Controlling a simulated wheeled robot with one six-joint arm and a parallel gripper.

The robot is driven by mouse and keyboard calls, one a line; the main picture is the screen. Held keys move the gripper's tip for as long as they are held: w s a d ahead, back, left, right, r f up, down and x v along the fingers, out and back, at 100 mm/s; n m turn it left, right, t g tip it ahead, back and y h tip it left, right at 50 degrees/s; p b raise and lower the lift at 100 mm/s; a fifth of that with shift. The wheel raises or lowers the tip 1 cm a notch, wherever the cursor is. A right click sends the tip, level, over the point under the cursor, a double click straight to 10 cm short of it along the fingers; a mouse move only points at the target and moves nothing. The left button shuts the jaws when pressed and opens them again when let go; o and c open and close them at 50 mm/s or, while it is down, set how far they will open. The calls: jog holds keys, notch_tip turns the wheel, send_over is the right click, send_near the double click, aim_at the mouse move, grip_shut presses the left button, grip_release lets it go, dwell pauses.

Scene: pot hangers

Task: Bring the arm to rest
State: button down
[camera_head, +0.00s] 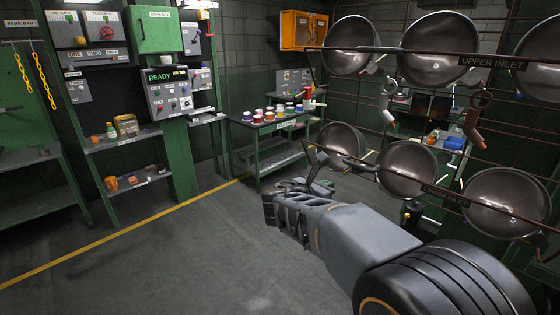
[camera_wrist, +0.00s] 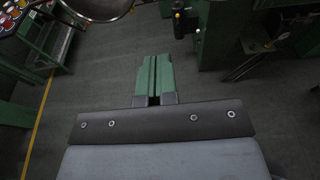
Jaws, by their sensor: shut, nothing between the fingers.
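My arm reaches from the lower right of the head view toward the middle, with my gripper (camera_head: 318,162) at its far end, just below the lower row of hanging pans. In the wrist view my gripper (camera_wrist: 153,98) has its two green fingers together, with nothing between them. Grey floor shows beyond the fingertips. In the head view the fingers are small and partly hidden by the wrist.
Dark round pans hang on an upper rail (camera_head: 400,50) and a lower rail (camera_head: 400,180) at right, close to my arm. Control panels (camera_head: 168,95) and shelves line the left. Open floor lies at centre left.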

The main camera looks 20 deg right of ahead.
jog(key=s+a+f+m+g+y, duration=0.4)
jog(key=s+f+m+y, duration=0.2)
jog(key=s+f+m, duration=0.6)
jog(key=s+a+m+y, duration=0.5)
jog(key=a+m+y, duration=0.2)
jog(key=m, duration=0.4)
jog(key=shift+s+a+r+m+t, duration=0.2)
jog(key=shift+s+a+m+t, duration=0.1)
jog(key=shift+s+a+m, duration=0.1)
